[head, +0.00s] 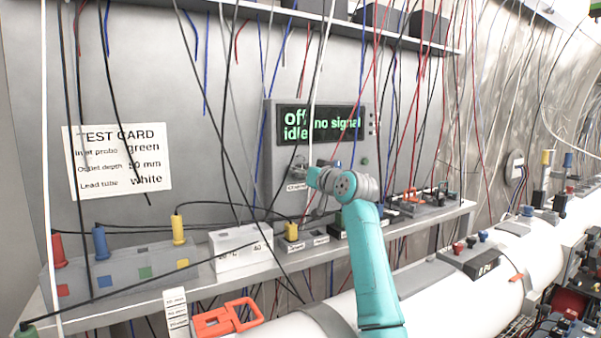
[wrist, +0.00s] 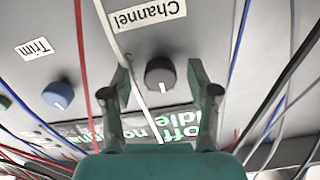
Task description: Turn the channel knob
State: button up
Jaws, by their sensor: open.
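In the wrist view the channel knob (wrist: 160,76) is a dark grey round knob with a white pointer line toward the bottom of the picture. The label "Channel" (wrist: 147,15) is above it. My gripper (wrist: 160,82) is open, with one finger on each side of the knob and a gap visible on both sides. In the head view my gripper (head: 318,186) is at the lower part of the grey console (head: 270,140), hiding the channel knob. The console's display (head: 320,124) reads "off", "idle" and "no signal" in green.
A blue Trim knob (wrist: 58,93) is left of my gripper. A white cable (wrist: 112,40) runs close by the left finger, and a red cable (wrist: 83,60) hangs further left. Many thin cables hang before the console. A shelf (head: 455,213) with small boxes runs below it.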

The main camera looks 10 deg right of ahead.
grip_shut()
jog(key=shift+m, duration=0.4)
jog(key=shift+a+m, duration=0.1)
jog(key=shift+m, duration=3.4)
grip_release()
